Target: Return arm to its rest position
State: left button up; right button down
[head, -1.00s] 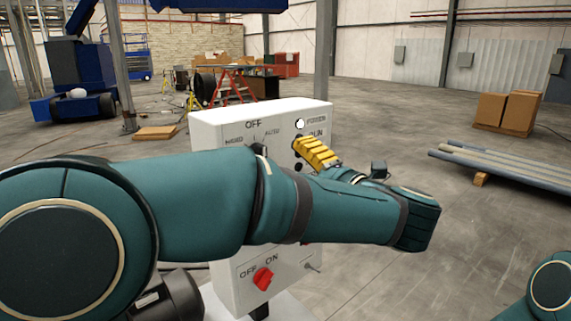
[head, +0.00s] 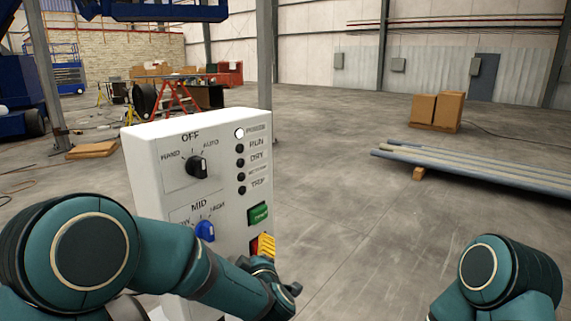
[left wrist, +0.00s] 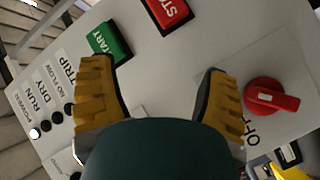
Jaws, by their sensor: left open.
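A white control box (head: 222,235) stands in front of me, left of centre in the head view. My left arm crosses its lower part. My left gripper (head: 266,246) has yellow fingers and shows in front of the box's lower right side, partly covering the red button. In the left wrist view the gripper (left wrist: 155,85) is open with nothing between its fingers. The green START button (left wrist: 108,42), red STOP button (left wrist: 167,10) and red rotary switch (left wrist: 272,97) lie beyond the fingers. My right arm enters at lower right; its gripper is out of frame.
The box also carries a black selector knob (head: 197,167), a blue knob (head: 205,230) and a lit white lamp (head: 239,132). Pipes (head: 470,168) and cardboard boxes (head: 437,110) lie farther off at right. The floor between is clear.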

pick_arm(q)
jog(key=s+a+f+m+g+h, duration=0.1)
jog(key=s+f+m+g+h, duration=0.3)
jog(key=f, duration=0.7)
jog(key=s+a+f+m+g+h, duration=0.15)
jog(key=s+f+m+g, duration=0.35)
jog(key=f, duration=0.6)
jog(key=s+f+m+g+h, duration=0.1)
jog(key=s+f, duration=0.3)
jog(key=s, duration=0.5)
jog(key=s+f+m+g+h, duration=0.1)
jog(key=s+f+g, duration=0.2)
jog(key=s, duration=0.7)
notch_tip(320, 180, down, 2)
jog(key=shift+d+f+m+g+h, duration=0.1)
jog(key=shift+d+m+g+h, duration=0.2)
jog(key=shift+m+h, duration=0.1)
jog(key=shift+w, duration=0.1)
